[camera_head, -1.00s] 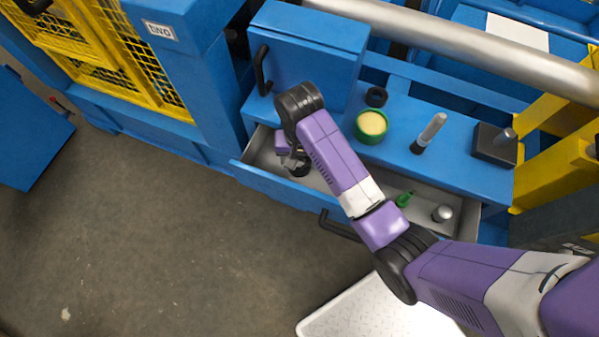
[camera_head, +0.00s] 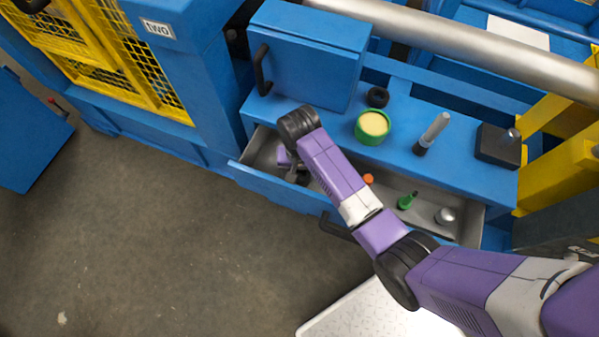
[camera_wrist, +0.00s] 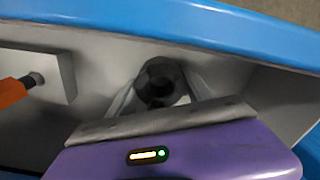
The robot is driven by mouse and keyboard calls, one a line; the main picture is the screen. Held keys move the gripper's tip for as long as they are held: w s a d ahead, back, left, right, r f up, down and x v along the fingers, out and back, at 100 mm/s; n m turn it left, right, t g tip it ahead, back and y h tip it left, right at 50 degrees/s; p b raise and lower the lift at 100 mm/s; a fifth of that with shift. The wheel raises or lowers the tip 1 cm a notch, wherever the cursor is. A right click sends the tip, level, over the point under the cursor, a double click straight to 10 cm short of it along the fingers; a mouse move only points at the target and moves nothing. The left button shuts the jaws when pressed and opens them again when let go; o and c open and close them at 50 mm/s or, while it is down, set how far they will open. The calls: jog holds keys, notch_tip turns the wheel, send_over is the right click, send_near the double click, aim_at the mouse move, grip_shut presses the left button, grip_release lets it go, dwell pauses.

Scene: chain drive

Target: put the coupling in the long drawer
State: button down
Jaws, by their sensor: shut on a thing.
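The coupling (camera_wrist: 160,82) is a dark, round part with a hole in it, seen in the wrist view. My gripper (camera_wrist: 158,98) is shut on it, with a finger on each side. In the head view my gripper (camera_head: 293,176) is inside the left end of the long drawer (camera_head: 465,221), partly hidden by my own arm. The drawer is pulled open and its grey inside shows. The wrist view shows the grey inside and a blue edge around the coupling. I cannot tell whether the coupling touches the drawer floor.
The drawer also holds an orange-ended item (camera_head: 368,179), a green item (camera_head: 406,202) and a silver knob (camera_head: 445,216). Above it stand a black ring (camera_head: 377,97), a green cup (camera_head: 372,127), a grey-and-black tool (camera_head: 431,133) and a black block (camera_head: 497,147). A blue cabinet (camera_head: 310,60) stands at the back.

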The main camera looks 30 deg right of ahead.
jog(key=shift+w, duration=0.1)
jog(key=shift+c, duration=2.1)
grip_release()
jog(key=shift+f, duration=0.1)
notch_tip(320, 180, up, 12)
jog(key=p, duration=0.2)
